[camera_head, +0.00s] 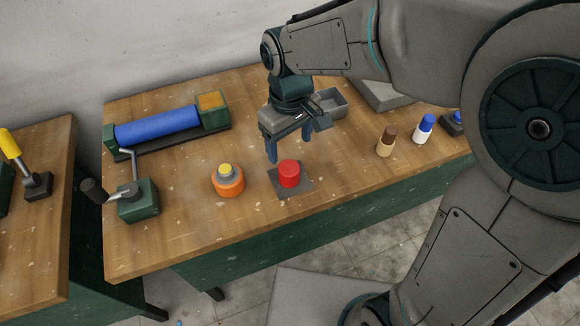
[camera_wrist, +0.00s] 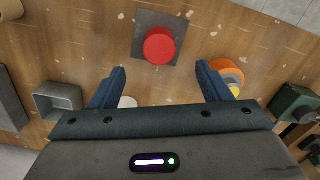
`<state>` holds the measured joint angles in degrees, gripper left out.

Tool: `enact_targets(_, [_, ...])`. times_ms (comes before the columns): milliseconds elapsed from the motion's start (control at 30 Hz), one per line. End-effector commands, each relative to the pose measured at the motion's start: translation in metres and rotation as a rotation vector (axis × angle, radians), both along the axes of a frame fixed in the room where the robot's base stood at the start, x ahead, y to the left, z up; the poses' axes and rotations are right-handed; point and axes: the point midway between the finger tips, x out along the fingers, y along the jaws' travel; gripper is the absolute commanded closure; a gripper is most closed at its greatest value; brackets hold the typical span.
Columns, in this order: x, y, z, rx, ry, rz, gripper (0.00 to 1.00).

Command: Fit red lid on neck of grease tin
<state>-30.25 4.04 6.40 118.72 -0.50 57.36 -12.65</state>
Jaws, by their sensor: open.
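The red lid (camera_head: 289,173) is a short round cylinder on a dark grey square plate (camera_head: 296,193). It also shows in the wrist view (camera_wrist: 159,46), ahead of the fingers. An orange round tin with a grey ring and yellow top (camera_head: 228,182), which looks like the grease tin, stands left of the plate; in the wrist view it is partly hidden behind a finger (camera_wrist: 226,68). My gripper (camera_head: 288,154) is open and empty, pointing down above the bench just behind the lid, apart from it. Its fingers are spread in the wrist view (camera_wrist: 162,73).
A blue roller machine (camera_head: 158,126) stands back left, with a green crank box (camera_head: 138,203) in front. A grey open box (camera_head: 331,103) is behind my gripper. Brown (camera_head: 386,142) and blue-white (camera_head: 423,129) pegs stand right. A partly hidden white round thing (camera_wrist: 127,102) lies between the fingers.

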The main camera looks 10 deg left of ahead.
Motion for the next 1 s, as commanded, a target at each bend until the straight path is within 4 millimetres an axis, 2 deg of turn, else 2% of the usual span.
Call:
enact_targets(100, [0.000,-0.001,-0.025,-0.002,0.003,-0.001,0.29])
enact_targets(200, [0.000,-0.001,-0.041,-0.002,0.003,-0.002,0.29])
enact_targets(467, [0.000,-0.001,-0.060,-0.002,0.001,-0.002,0.29])
enact_targets(700, [0.001,-0.001,-0.094,-0.002,0.002,-0.002,0.29])
enact_targets(833, [0.001,-0.001,-0.104,-0.001,0.001,-0.002,0.29])
enact_targets(1000, [0.001,-0.001,-0.105,0.001,-0.002,-0.002,0.29])
